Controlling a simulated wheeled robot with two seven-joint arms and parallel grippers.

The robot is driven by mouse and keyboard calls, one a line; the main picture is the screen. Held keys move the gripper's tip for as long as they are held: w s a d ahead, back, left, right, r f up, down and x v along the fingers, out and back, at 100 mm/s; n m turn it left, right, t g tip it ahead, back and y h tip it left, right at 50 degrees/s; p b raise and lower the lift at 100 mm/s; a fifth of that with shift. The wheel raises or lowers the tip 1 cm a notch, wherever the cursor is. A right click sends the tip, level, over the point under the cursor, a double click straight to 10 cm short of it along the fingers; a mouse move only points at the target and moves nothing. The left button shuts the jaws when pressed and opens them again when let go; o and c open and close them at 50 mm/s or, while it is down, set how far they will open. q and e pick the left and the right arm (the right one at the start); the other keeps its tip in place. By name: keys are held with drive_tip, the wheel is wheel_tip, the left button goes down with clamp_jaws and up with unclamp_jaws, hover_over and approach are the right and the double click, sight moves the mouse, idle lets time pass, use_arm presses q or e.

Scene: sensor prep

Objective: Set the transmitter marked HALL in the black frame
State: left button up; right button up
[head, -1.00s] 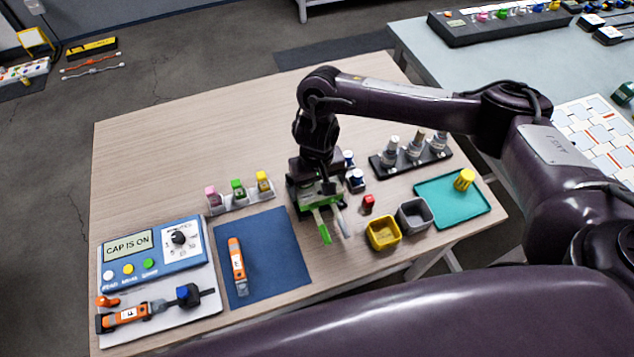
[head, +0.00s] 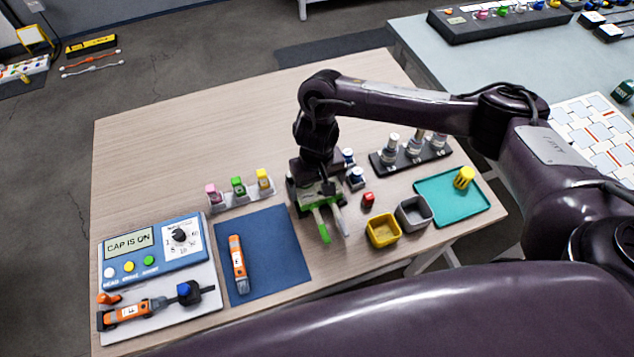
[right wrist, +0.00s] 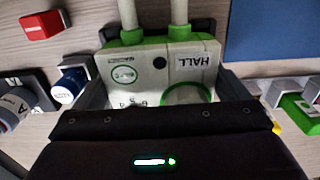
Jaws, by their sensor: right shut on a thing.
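The white and green transmitter marked HALL (right wrist: 160,68) is held in my right gripper (head: 320,200). In the right wrist view its label reads upside down, and two pale probes with green collars run from its far edge. My right gripper is shut on the transmitter, just right of the blue mat. Dark walls show on both sides of the transmitter in the right wrist view; I cannot tell whether they are gripper fingers or the black frame. My left gripper is not in view.
Right of the gripper are a red block (head: 368,199), a yellow bin (head: 382,243), a grey bin (head: 427,222), a teal tray (head: 440,212) and a black bottle rack (head: 385,168). Left are a blue mat (head: 265,225), a colored-cap holder (head: 216,206) and a control panel (head: 192,250).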

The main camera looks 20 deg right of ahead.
drive_tip(key=shift+s+f, duration=0.1)
drive_tip(key=shift+f, duration=0.4)
idle(0.4)
drive_tip(key=o, duration=0.8)
drive_tip(key=shift+o, duration=0.2)
drive_tip(key=shift+d, duration=0.1)
drive_tip(key=shift+s+f, duration=0.15)
drive_tip(key=shift+w+r+p, duration=0.25)
drive_tip(key=shift+r+p, duration=0.5)
drive_tip(key=shift+p, duration=0.4)
wheel_tip(320, 180, up, 6)
drive_tip(key=p, duration=0.8)
drive_tip(key=shift+r, duration=0.1)
